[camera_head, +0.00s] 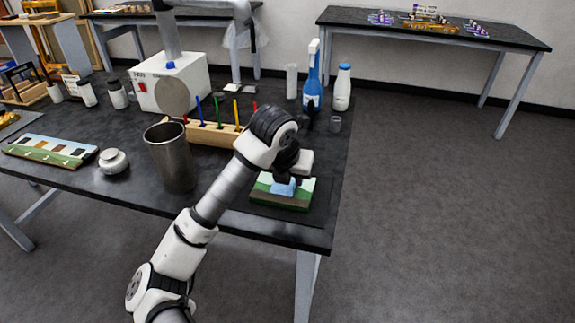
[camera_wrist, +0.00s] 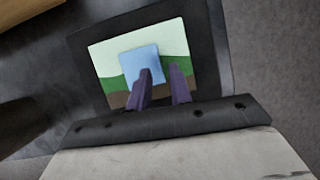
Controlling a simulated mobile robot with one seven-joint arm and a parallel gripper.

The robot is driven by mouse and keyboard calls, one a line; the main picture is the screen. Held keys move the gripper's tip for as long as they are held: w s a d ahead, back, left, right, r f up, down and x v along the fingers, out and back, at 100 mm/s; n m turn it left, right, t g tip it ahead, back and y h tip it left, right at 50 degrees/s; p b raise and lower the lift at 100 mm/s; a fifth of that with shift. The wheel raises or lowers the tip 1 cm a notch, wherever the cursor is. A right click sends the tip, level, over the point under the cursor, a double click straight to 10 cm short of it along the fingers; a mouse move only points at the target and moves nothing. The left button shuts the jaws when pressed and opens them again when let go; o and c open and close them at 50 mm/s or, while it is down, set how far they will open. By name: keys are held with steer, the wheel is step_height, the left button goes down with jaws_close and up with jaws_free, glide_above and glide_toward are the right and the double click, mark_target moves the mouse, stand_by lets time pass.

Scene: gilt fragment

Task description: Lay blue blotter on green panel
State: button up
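The blue blotter (camera_wrist: 140,62), a small pale-blue square, shows over the panel (camera_wrist: 108,84) in the wrist view. It overlaps the pale and dark green bands, and appears to lie flat on the panel. The panel has pale green, dark green and brown bands; it also shows in the head view (camera_head: 268,202), with the blotter (camera_head: 282,188) on it. My gripper (camera_wrist: 163,70) is over the panel with its two purple fingers apart. Whether a finger touches the blotter cannot be told.
The panel lies on a dark board (camera_wrist: 208,50) near the front right corner of the black table (camera_head: 240,222). A metal cup (camera_head: 171,160), a wooden pen rack (camera_head: 212,134) and two bottles (camera_head: 312,88) (camera_head: 342,90) stand nearby. Open floor lies to the right.

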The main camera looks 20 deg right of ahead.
steer(key=b+v, duration=0.1)
steer(key=v, duration=0.9)
steer(key=shift+b, duration=0.35)
